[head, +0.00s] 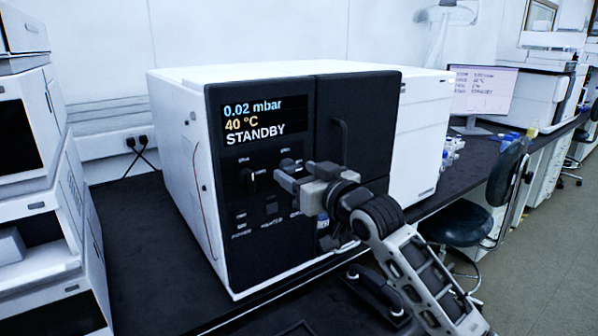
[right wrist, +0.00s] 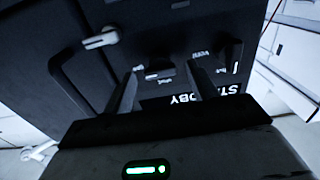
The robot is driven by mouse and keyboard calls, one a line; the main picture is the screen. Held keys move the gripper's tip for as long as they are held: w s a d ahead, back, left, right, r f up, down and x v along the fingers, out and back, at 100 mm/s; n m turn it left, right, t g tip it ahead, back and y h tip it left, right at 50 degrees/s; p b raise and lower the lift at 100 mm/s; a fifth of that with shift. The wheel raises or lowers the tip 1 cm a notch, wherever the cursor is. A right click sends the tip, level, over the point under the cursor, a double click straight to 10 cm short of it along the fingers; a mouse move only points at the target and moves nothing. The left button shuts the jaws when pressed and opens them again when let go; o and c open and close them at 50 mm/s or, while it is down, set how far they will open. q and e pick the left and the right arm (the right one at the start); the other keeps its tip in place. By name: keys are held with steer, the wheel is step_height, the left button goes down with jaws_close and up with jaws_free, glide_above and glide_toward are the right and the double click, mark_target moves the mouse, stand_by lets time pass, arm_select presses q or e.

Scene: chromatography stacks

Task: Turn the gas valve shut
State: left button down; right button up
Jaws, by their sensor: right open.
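The instrument (head: 262,225) has a dark front panel with two black knobs side by side below its display. The left knob (head: 250,178) and the right knob (head: 290,165) have labels too small to read surely, so I cannot tell which is the gas valve. My right gripper (head: 281,179) is open in front of the right knob and partly covers it. In the right wrist view, the panel is turned upside down. One knob (right wrist: 158,72) with a white mark shows between the open fingers (right wrist: 164,70); contact cannot be told. The other knob (right wrist: 232,62) is beside them. My left gripper is not in view.
The display (head: 255,118) reads 0.02 mbar, 40 °C, STANDBY. A dark door handle (head: 340,140) stands out right of the knobs. White instruments (head: 35,190) stand at the left; the black bench (head: 130,225) between is clear.

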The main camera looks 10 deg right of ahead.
steer(key=shift+w+a, duration=0.1)
steer(key=shift+w, duration=0.15)
steer(key=c, duration=1)
